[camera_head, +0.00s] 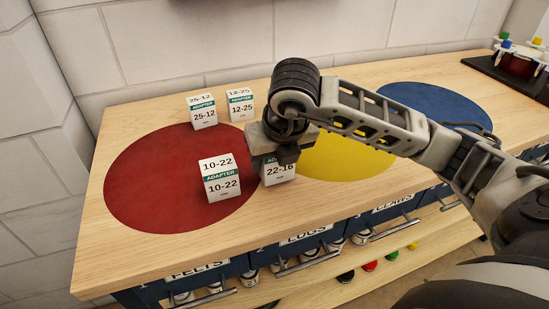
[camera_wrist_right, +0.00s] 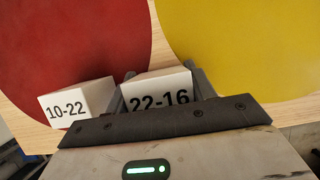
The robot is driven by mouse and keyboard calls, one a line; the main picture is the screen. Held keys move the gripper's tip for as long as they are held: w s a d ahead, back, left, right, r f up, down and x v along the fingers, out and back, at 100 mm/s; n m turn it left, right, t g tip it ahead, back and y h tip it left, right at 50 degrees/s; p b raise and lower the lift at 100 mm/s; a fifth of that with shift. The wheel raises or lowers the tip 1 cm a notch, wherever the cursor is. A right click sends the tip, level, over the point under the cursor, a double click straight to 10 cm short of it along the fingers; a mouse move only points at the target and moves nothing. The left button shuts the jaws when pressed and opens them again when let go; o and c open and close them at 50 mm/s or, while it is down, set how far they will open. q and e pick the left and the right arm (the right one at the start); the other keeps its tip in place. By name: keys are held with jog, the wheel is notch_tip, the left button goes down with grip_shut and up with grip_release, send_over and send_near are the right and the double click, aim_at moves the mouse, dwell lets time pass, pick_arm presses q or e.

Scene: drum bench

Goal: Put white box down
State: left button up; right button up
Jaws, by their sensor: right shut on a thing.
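My right gripper (camera_head: 278,152) is shut on a white box (camera_head: 279,172) marked 22-16. The box is at or just above the bench top, between the red circle (camera_head: 150,200) and the yellow circle (camera_head: 345,160); I cannot tell whether it touches the wood. In the right wrist view the 22-16 box (camera_wrist_right: 158,92) sits between the fingers. Another white box (camera_head: 220,180), marked 10-22, stands on the red circle just left of it and also shows in the right wrist view (camera_wrist_right: 75,102). My left gripper is not in view.
Two more white boxes, 25-12 (camera_head: 203,112) and 12-25 (camera_head: 240,105), stand at the back of the wooden bench (camera_head: 110,262). A blue circle (camera_head: 435,103) lies at the right. Drawers with handles (camera_head: 310,262) line the front. A dark tray (camera_head: 515,75) is at the far right.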

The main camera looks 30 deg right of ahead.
jog(key=shift+f, duration=0.3)
jog(key=shift+f, duration=0.2)
jog(key=o, duration=1)
jog(key=shift+o, duration=0.2)
jog(key=shift+r, duration=0.1)
